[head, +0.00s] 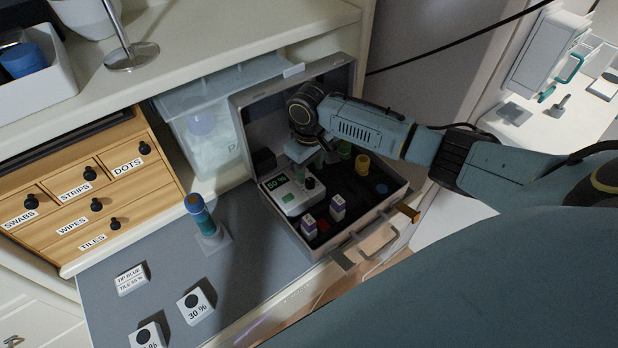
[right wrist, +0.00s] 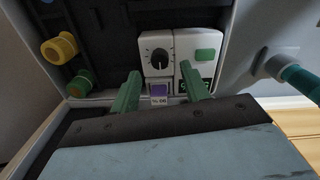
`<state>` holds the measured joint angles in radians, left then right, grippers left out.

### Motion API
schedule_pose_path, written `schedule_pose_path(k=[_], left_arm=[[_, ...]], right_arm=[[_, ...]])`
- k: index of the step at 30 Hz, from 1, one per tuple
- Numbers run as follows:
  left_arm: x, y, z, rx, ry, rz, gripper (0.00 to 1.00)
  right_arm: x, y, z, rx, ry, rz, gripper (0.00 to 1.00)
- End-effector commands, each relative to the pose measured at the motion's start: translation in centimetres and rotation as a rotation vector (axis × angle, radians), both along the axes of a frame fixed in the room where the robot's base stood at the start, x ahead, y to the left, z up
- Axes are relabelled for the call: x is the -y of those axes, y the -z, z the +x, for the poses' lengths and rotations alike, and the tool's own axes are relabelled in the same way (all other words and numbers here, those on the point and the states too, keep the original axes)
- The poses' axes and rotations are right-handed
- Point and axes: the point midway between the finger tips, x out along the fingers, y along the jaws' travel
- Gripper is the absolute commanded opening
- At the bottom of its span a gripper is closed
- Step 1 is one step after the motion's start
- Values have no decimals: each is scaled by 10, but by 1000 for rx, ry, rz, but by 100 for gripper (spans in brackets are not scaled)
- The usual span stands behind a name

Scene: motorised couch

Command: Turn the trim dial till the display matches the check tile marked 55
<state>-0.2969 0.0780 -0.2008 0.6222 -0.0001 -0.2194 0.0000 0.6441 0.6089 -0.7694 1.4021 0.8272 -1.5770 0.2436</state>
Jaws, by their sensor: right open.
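The trim dial (right wrist: 158,55) is a black knob with a pale pointer line, on a small white device (head: 291,196) inside an open grey case (head: 350,236). The knob also shows in the head view (head: 309,183). The device's display (head: 277,182) appears to read 50 % in green; in the right wrist view a finger partly hides it. My right gripper (right wrist: 161,88) is open and empty, its green fingers apart near the dial, not closed on it. A card (head: 131,278) reads "TIP BLUE TILE 55 %". One tile (head: 195,306) reads 30 %. Another tile (head: 148,337) is cut off, its number unreadable. My left gripper is out of view.
Purple-and-white vials (head: 338,207) stand in the case near the device, with a yellow-capped item (head: 362,164) further right. A blue tube (head: 202,217) stands on the grey mat left of the case. Wooden labelled drawers (head: 90,190) are at left.

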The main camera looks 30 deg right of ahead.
Motion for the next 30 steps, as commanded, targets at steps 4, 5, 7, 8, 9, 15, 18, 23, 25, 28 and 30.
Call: schedule_pose_path(k=[4, 5, 7, 8, 9, 15, 18, 23, 25, 28, 30], left_arm=[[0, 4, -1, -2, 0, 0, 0], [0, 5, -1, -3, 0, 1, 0], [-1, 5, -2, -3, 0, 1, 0], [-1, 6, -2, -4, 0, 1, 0], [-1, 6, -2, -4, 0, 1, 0], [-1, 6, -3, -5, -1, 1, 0], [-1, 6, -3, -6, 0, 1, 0], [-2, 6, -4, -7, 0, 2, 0], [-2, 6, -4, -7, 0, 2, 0], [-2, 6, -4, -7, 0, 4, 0], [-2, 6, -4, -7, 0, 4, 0]], right_arm=[[1, 26, 0, -1, 2, -1, 46], [1, 29, 0, -1, 1, -1, 46], [1, 36, 0, 0, 1, -1, 46], [1, 38, 0, 0, 0, -1, 46], [1, 40, 0, 0, 0, -1, 46], [1, 43, 0, 0, -1, -1, 46], [1, 43, 0, 0, 0, -1, 46], [1, 43, 0, 0, 0, -1, 30], [1, 43, 0, 0, 0, -1, 21], [1, 43, 0, 1, 0, -1, 8], [1, 43, 0, 1, 0, -1, 1]])
